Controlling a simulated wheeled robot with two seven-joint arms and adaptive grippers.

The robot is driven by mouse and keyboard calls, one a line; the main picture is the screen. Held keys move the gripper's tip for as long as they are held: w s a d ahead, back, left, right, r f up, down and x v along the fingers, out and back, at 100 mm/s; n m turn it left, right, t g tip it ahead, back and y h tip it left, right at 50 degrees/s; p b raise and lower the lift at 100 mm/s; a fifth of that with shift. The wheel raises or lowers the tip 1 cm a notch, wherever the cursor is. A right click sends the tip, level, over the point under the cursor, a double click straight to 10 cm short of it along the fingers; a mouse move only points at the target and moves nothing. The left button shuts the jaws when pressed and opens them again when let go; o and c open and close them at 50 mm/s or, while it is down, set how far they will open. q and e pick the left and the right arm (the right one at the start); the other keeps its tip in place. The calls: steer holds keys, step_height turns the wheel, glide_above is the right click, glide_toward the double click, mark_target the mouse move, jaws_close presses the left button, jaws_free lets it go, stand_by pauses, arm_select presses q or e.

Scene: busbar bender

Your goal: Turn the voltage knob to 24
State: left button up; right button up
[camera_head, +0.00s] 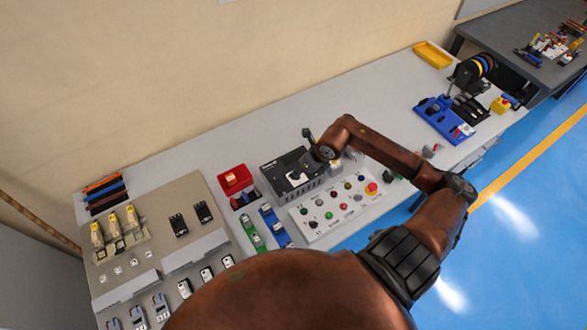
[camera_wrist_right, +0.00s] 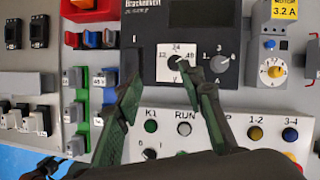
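The voltage knob (camera_wrist_right: 175,64) is a small dark knob on a white plate marked 12, 24, 48 and V, on the front of a black unit (camera_wrist_right: 145,22). I cannot tell which mark it points to. The black unit also shows in the head view (camera_head: 283,165). My right gripper (camera_wrist_right: 162,72) is open in the right wrist view. One finger is left of the white plate, and the other overlaps the area at its right edge. I cannot tell whether either finger touches the knob. My left gripper is not in view.
A second dark knob (camera_wrist_right: 218,63), with marks 1 and 3, is close to the right finger. Below is a white panel (camera_wrist_right: 255,118) of buttons, including K1 and RUN. A grey unit with a yellow dial (camera_wrist_right: 273,70) stands at right. A red box (camera_head: 234,179) stands left of the black unit.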

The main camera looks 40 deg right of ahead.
steer(key=shift+w+d+f+h, duration=0.1)
steer(key=shift+d+f+h, duration=0.15)
steer(key=shift+d, duration=0.25)
steer(key=shift+d+f+h, duration=0.15)
steer(key=shift+d+f, duration=0.05)
steer(key=shift+d, duration=0.25)
steer(key=shift+p+x, duration=0.4)
steer(key=shift+x, duration=3.05)
steer(key=shift+s, duration=0.2)
jaws_close()
